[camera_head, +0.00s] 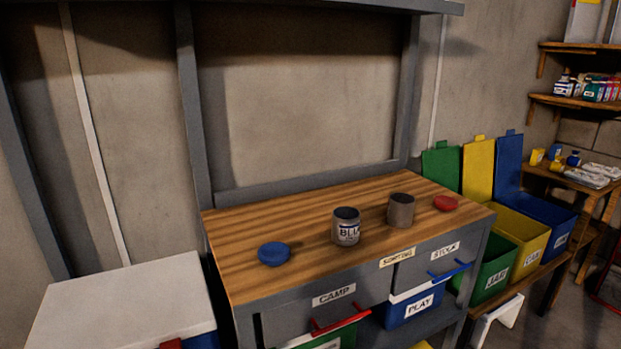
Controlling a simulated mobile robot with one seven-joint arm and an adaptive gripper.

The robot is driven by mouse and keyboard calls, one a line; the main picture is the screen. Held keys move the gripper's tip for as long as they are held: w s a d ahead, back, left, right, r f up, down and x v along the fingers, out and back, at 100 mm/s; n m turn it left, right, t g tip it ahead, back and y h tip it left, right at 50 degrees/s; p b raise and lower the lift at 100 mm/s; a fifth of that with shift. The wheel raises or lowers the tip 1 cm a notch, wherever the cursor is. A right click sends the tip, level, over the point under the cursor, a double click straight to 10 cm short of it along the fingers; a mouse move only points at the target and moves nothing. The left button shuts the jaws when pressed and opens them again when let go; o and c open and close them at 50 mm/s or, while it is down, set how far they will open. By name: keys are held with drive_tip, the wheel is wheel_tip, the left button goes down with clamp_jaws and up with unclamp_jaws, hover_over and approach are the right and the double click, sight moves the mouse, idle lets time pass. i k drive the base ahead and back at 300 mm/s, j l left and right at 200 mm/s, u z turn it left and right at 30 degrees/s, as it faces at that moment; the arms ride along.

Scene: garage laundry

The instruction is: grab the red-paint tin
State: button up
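Two open tins stand upright on the wooden worktop. The nearer tin (346,229) has a white label with dark letters that seem to read "BLU". The other tin (401,212), just right of it and a little farther back, is plain grey-brown with no readable label on the side facing me. A red round lid (446,203) lies to its right, and a blue round lid (274,254) lies left of the labelled tin. The paint inside the tins is too dark to tell its colour. My gripper is not in view.
The workbench top (240,225) has free room behind the tins. Below are drawers marked CAMP and STOCK (430,264) and a blue PLAY bin (410,308). Green, yellow and blue bins with raised lids stand right. A white-lidded box (125,305) is front left.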

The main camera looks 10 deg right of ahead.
sight(401, 206)
drive_tip(key=i+l, duration=0.1)
drive_tip(key=l, duration=0.5)
drive_tip(key=i+l, duration=0.1)
drive_tip(key=l, duration=0.55)
drive_tip(key=i+l+u, duration=0.1)
drive_tip(key=l, duration=0.5)
drive_tip(key=i+l, duration=0.1)
drive_tip(key=l, duration=1.15)
drive_tip(key=i+u, duration=0.05)
drive_tip(key=i, duration=0.05)
